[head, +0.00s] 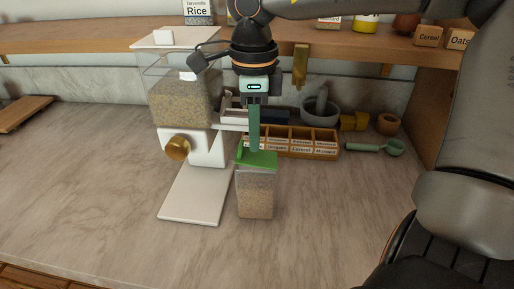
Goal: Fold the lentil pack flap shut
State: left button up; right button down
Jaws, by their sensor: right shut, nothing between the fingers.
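The lentil pack (256,195) stands upright on the counter, a clear pack with light brown contents. Its green flap (262,160) is at the top of the pack. My right gripper (254,146) points straight down over the pack, shut and empty, with its fingertips at the green flap. I cannot tell whether they touch it or are just in front of or behind it. The fingers hide part of the flap's back edge. My left gripper is not in view.
A dispenser (208,148) with a grain-filled clear bin and brass knob stands close left of the pack, on a white base (190,200). Behind are a labelled wooden rack (325,148), a mortar (320,112) and a green scoop (394,147). The front counter is clear.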

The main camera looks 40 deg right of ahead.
aim_at(255, 157)
jog(key=shift+f+b, duration=0.9)
jog(key=shift+f, duration=0.2)
dwell(0.4)
jog(key=shift+r+p, duration=2.05)
jog(key=shift+r, duration=0.55)
jog(key=shift+f, duration=0.1)
